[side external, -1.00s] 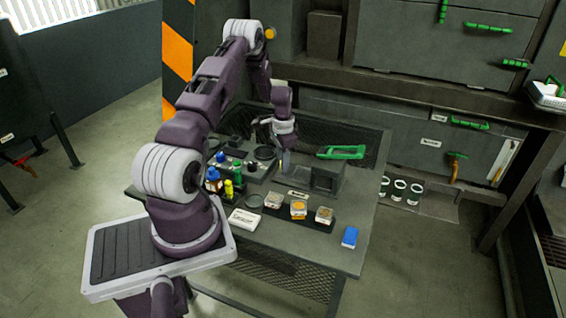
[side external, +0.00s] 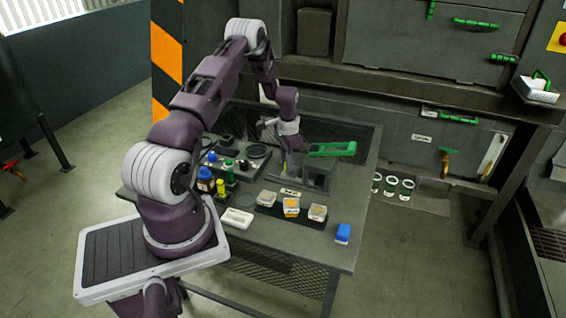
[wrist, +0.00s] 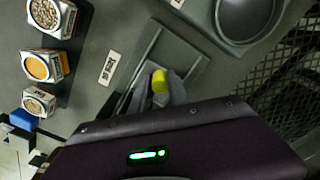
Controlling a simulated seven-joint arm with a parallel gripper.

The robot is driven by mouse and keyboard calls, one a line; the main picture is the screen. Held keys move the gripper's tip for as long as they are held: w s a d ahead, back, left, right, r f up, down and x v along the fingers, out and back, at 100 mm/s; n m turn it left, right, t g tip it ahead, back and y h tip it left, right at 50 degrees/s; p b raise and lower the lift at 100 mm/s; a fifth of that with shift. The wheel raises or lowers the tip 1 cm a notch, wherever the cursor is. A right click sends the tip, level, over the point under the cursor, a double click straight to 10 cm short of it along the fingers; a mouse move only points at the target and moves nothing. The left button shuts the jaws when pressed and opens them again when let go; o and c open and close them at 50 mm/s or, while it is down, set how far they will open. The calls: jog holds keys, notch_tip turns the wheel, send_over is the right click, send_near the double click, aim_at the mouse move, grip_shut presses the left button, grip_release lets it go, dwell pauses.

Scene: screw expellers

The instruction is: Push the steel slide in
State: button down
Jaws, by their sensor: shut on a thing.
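A grey steel box with an open front (side external: 316,178) stands on the bench; this looks like the housing of the slide. In the wrist view a grey rectangular frame with a flat plate (wrist: 178,47) lies just beyond my fingers; I cannot tell for sure which part is the slide. My gripper (side external: 290,162) is low at the left side of the box, partly against it in the picture. In the wrist view my gripper (wrist: 158,90) is shut on a small yellow piece (wrist: 160,80). Its lower part is hidden by the fingers.
Several sample tubs (side external: 291,207) stand in a row at the bench front, with a blue block (side external: 343,233) to their right. Bottles (side external: 206,180) crowd the left. A green-handled thing (side external: 331,149) is behind the box. A dark round dish (wrist: 247,15) sits beside the frame.

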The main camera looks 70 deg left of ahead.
jog(key=c, duration=1.3)
grip_release()
jog(key=shift+o, duration=0.2)
notch_tip(320, 180, up, 7)
jog(key=shift+r, duration=0.1)
